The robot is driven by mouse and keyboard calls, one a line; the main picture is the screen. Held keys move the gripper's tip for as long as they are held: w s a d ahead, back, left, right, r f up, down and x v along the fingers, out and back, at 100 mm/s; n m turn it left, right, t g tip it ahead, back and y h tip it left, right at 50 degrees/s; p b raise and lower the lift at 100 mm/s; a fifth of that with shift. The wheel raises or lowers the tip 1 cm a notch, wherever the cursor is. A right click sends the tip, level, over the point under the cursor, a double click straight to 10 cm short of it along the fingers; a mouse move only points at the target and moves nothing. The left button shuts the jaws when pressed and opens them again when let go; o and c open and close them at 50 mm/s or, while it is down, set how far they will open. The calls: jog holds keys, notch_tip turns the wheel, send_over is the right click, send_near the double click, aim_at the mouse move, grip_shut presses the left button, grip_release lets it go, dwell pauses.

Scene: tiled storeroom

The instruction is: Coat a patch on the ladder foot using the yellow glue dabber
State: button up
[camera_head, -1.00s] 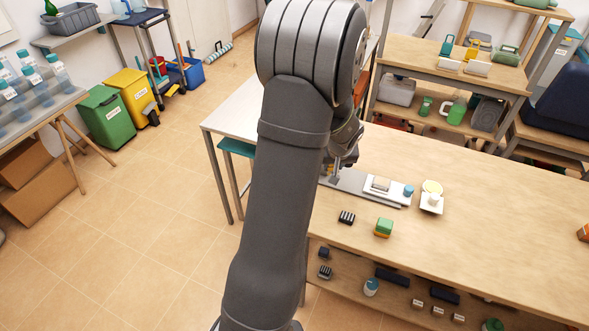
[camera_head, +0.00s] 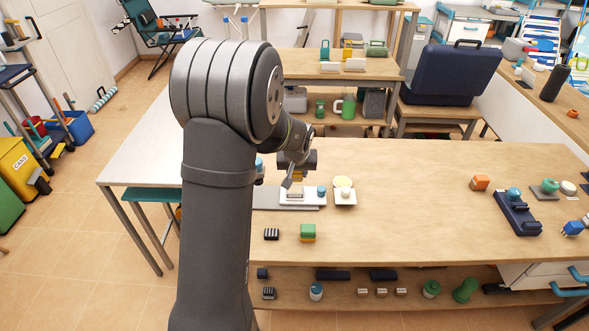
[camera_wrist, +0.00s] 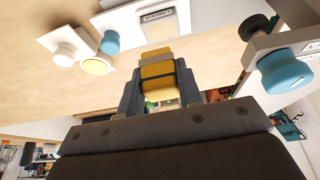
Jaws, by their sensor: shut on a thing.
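My gripper (camera_head: 297,174) is shut on the yellow glue dabber, whose yellow body (camera_wrist: 157,72) shows between the two dark fingers in the wrist view. In the head view, the gripper is above or just behind a white plate (camera_head: 285,201) on the bench. On that plate lies a pale block, apparently the ladder foot (camera_head: 295,193); its label in the wrist view reads like "LADDER" (camera_wrist: 157,17). A blue knob (camera_head: 321,191) stands at the plate's right end. I cannot tell whether the dabber touches the foot.
Right of the plate, a white tray (camera_head: 345,202) bears a white knob (camera_head: 346,193), with a pale yellow disc (camera_head: 343,181) behind. A green-and-yellow block (camera_head: 307,232) and a striped black block (camera_head: 271,234) lie in front. A blue knob on a grey fixture (camera_wrist: 285,74) is close in the wrist view.

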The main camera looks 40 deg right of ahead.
aim_at(295, 186)
jog(key=shift+f, duration=2.75)
jog(key=shift+w+d+f, duration=0.5)
jog(key=shift+w+d, duration=0.15)
jog(key=shift+w, duration=0.05)
jog(key=shift+w+d, duration=0.8)
jog(key=s+a, duration=0.3)
jog(key=shift+w+a, duration=0.2)
jog(key=shift+w+d, duration=1.35)
jog(key=shift+w, duration=0.05)
jog(key=shift+s+a+r, duration=0.15)
jog(key=shift+s+a, duration=1.2)
jog(key=shift+s, duration=0.05)
jog(key=shift+r, duration=3.95)
